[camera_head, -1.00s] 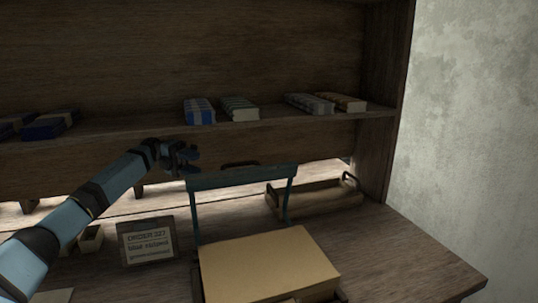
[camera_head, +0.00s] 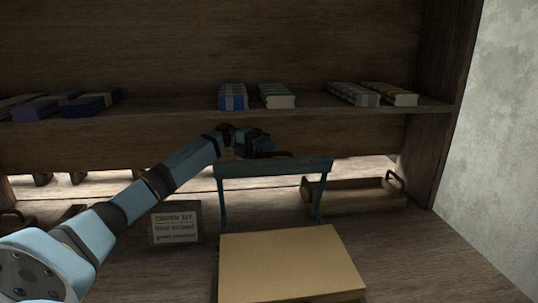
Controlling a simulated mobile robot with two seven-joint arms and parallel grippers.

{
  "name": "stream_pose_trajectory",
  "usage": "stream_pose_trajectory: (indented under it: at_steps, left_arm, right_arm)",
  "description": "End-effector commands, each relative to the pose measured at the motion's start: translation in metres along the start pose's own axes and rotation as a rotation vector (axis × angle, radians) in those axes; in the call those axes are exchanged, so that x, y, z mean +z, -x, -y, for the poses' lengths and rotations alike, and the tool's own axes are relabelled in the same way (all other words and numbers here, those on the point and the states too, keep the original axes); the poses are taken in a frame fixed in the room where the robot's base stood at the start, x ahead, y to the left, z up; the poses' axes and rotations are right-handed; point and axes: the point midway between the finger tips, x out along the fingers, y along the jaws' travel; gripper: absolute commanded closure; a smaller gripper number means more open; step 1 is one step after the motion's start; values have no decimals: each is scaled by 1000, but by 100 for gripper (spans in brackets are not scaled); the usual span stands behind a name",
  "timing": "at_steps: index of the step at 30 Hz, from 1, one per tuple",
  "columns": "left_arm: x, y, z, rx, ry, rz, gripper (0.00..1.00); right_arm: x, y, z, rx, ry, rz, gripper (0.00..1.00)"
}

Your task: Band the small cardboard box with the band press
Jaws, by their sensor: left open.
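A tan cardboard box (camera_head: 288,262) lies at the bottom centre of the head view, its flat top facing me. A teal metal frame (camera_head: 272,168), which looks like the band press, stands upright behind the box with a crossbar on two legs. My left gripper (camera_head: 268,148) is open and empty just above and behind the crossbar, with its arm reaching in from the lower left. I cannot tell whether it touches the bar. The right gripper is not in view.
A shelf (camera_head: 320,104) above holds several folded cloths, including a blue striped one (camera_head: 233,96). An order card (camera_head: 176,224) stands left of the box. A wooden tray with handles (camera_head: 352,194) lies at right. The table (camera_head: 420,255) is clear at front right.

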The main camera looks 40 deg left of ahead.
Motion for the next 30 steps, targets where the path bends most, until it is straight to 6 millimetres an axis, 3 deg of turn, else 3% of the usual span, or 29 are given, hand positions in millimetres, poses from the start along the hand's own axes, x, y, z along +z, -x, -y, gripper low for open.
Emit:
stream_pose_trajectory:
  at_steps: [9,14,30]
  left_arm:
    - [0,-3,0,0,1,0,62]
    - [0,-3,0,0,1,0,99]
    - [-7,-9,7,65,-63,-2,100]
  right_arm:
    - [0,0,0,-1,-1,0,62]
    - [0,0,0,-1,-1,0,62]
    - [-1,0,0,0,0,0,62]
